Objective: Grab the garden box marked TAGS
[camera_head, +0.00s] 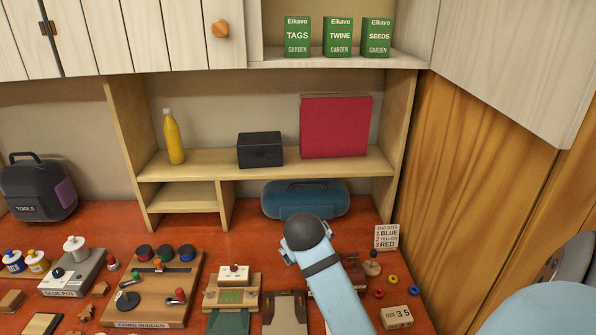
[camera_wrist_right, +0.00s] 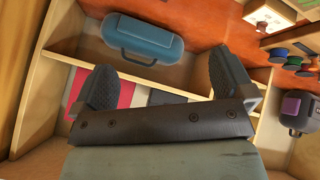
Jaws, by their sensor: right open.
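The green garden box marked TAGS (camera_head: 297,37) stands upright at the left of a row of three on the open upper shelf (camera_head: 330,61). The matching TWINE box (camera_head: 338,37) and SEEDS box (camera_head: 376,37) stand to its right. All three are out of the right wrist view. My right gripper (camera_wrist_right: 166,82) is open, its two dark fingers wide apart with nothing held between them. It is well away from the TAGS box. A light blue arm of mine (camera_head: 331,275) reaches up over the bench in the head view; no fingers show there. My left gripper is not in view.
Below the upper shelf, a middle shelf (camera_head: 210,164) carries a yellow bottle (camera_head: 173,137), a black box (camera_head: 260,150) and a red box (camera_head: 335,126). A blue toolbox (camera_head: 306,198) sits beneath it. A knobbed cabinet door (camera_head: 205,30) is left of the garden boxes. Devices crowd the bench.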

